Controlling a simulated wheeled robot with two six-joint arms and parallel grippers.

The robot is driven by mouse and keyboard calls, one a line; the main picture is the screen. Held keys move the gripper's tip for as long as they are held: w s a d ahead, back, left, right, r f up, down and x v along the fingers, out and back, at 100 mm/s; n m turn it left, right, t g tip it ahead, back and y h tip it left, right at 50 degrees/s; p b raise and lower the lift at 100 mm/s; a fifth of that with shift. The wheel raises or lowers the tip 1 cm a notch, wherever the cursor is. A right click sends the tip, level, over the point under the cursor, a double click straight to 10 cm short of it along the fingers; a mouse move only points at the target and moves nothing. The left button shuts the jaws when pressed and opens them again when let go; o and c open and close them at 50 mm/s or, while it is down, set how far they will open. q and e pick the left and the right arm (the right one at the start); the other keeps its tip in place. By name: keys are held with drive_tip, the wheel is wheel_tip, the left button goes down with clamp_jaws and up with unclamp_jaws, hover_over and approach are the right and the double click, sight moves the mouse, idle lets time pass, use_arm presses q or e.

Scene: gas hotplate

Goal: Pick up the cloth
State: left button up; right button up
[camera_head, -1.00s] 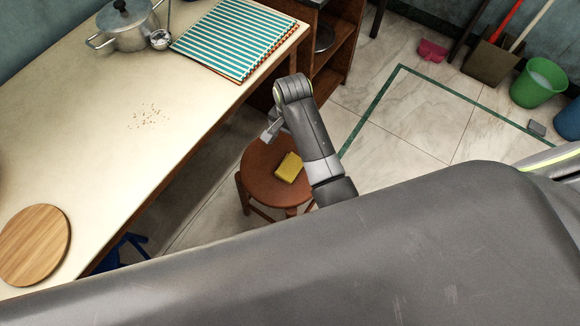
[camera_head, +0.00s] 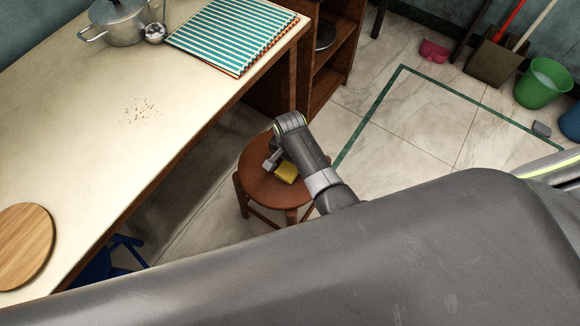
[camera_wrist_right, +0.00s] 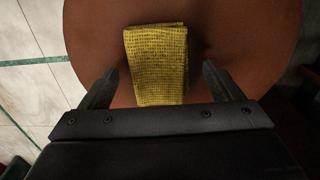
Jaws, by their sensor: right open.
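The cloth is a folded yellow piece (camera_head: 286,172) lying on a round brown wooden stool (camera_head: 254,187). In the right wrist view the cloth (camera_wrist_right: 156,62) lies on the stool top (camera_wrist_right: 240,40), its near end reaching between the fingers. My right gripper (camera_head: 270,162) is above the stool, close to the cloth, and partly covers it in the head view. In the wrist view the right gripper (camera_wrist_right: 160,88) is open, one finger on each side of the cloth's near end. Whether the fingers touch it I cannot tell. My left gripper is not in view.
A long table (camera_head: 80,150) stands left of the stool, with a pot (camera_head: 122,22), a striped cloth stack (camera_head: 232,36), crumbs (camera_head: 141,111) and a round board (camera_head: 22,246). A wooden shelf (camera_head: 330,60) stands behind. Tiled floor (camera_head: 410,120) right of the stool is clear.

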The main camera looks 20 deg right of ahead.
sight(290, 165)
drive_tip(key=shift+f, duration=0.3)
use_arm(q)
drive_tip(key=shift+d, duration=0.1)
use_arm(e)
drive_tip(key=shift+c, duration=0.4)
drive_tip(key=c, duration=1)
drive_tip(key=shift+o, duration=0.2)
